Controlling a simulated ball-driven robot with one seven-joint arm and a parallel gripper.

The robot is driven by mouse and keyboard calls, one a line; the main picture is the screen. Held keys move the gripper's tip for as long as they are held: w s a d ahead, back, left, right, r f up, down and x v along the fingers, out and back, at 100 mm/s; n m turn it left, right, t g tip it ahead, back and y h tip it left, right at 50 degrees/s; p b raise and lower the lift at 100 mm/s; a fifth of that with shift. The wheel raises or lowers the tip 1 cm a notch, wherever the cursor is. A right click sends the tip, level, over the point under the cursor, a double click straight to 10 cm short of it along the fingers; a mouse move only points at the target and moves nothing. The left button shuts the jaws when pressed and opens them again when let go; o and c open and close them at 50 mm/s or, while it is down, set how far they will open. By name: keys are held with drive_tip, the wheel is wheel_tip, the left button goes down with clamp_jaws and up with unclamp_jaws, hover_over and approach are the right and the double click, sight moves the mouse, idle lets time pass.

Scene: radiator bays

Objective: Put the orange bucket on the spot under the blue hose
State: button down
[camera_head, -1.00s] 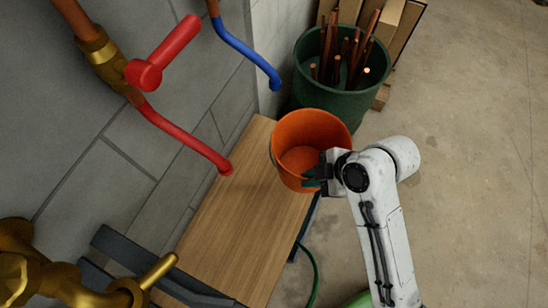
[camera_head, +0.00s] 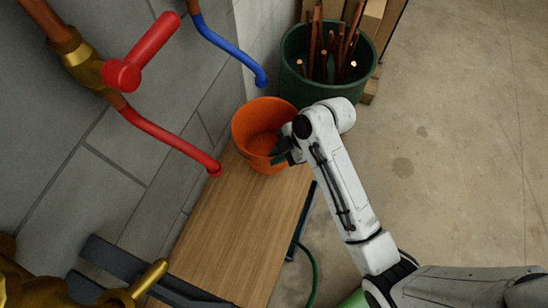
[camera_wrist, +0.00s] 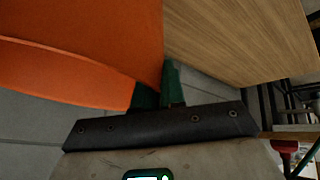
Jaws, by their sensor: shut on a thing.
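The orange bucket (camera_head: 262,128) is upright at the far end of the wooden bench top (camera_head: 232,225) in the head view, close under the tip of the blue hose (camera_head: 238,52). I cannot tell whether it touches the wood. My gripper (camera_head: 284,155) is shut on the bucket's right side; my arm hides part of it. In the wrist view the bucket (camera_wrist: 80,55) fills the upper left and the green fingers (camera_wrist: 158,92) are against its wall. The spot itself is not seen, hidden by the bucket or out of sight.
A red hose (camera_head: 170,140) ends over the bench's left edge, near the bucket. A dark green bin (camera_head: 322,90) with copper pipes stands behind the bench. A grey block wall (camera_head: 90,180) borders the left. The floor at right (camera_head: 450,130) is clear.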

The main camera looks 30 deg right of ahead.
drive_tip(key=shift+w+f, duration=0.55)
drive_tip(key=shift+f, duration=0.05)
drive_tip(key=shift+w+f, duration=0.15)
drive_tip(key=shift+f, duration=0.8)
drive_tip(key=shift+w+f, duration=0.1)
drive_tip(key=shift+f, duration=0.8)
drive_tip(key=c, duration=1.2)
unclamp_jaws()
drive_tip(key=v, duration=1.2)
drive_tip(key=s+d+f+m+g+h, duration=0.2)
drive_tip(key=s+m+h, duration=0.3)
drive_tip(key=s+m, duration=1.1)
drive_tip(key=shift+s+d+f+m+h+p, duration=0.35)
drive_tip(key=shift+s+d+f+h, duration=0.1)
drive_tip(key=shift+s+f, duration=0.25)
